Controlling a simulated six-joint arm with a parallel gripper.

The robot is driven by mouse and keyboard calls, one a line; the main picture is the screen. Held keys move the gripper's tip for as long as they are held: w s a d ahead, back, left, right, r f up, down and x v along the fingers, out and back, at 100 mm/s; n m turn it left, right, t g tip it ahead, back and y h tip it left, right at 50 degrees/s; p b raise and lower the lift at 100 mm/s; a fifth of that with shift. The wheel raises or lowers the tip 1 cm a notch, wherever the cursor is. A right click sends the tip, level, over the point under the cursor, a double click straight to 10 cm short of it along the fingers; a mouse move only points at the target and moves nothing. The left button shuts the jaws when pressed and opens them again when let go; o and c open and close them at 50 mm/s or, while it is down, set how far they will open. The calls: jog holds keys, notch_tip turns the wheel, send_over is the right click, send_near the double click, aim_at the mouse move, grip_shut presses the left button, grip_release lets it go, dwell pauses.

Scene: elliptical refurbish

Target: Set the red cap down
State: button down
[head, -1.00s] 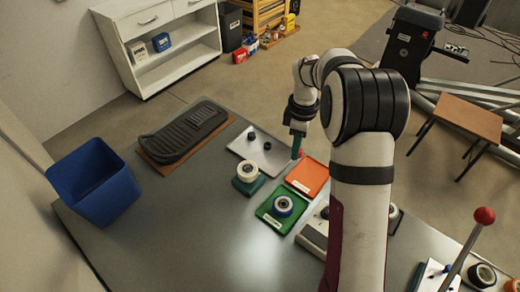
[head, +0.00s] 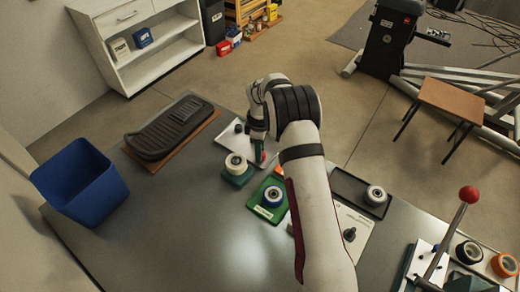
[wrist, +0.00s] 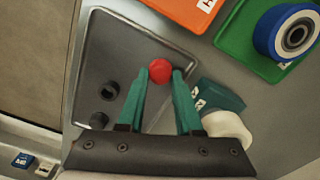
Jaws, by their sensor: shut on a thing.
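The red cap (wrist: 160,71) is held between the fingertips of my gripper (wrist: 160,76), which is shut on it. In the head view the cap (head: 262,156) shows small under my gripper (head: 257,151). The grey metal tray (wrist: 140,45) lies beneath, and the cap appears over its right part in the wrist view. I cannot tell whether the cap touches the tray. Two black caps (wrist: 109,91) (wrist: 99,120) sit on the tray, apart from the red one. In the head view my arm hides part of the tray (head: 226,136).
Close by stand a white wheel on a teal block (head: 236,168), an orange tray (wrist: 190,8) and a green tray (head: 257,205) with a blue wheel (head: 272,197). A black pedal on a brown board (head: 172,127) and a blue bin (head: 80,185) are left.

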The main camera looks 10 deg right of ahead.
jog(key=c, duration=0.9)
grip_release()
jog(key=shift+f, duration=0.1)
jog(key=shift+o, duration=0.2)
notch_tip(320, 180, up, 12)
jog(key=s+a+r+m, duration=0.1)
jog(key=s+r+m, duration=0.7)
jog(key=s+r, duration=0.45)
jog(key=s+a+f+m+y, duration=0.1)
jog(key=s+m, duration=0.4)
jog(key=s, duration=0.7)
jog(key=s+a+f+m, duration=0.1)
jog(key=s+m, duration=0.5)
jog(key=s, duration=0.7)
jog(key=shift+f+y, duration=0.4)
jog(key=shift+f, duration=0.35)
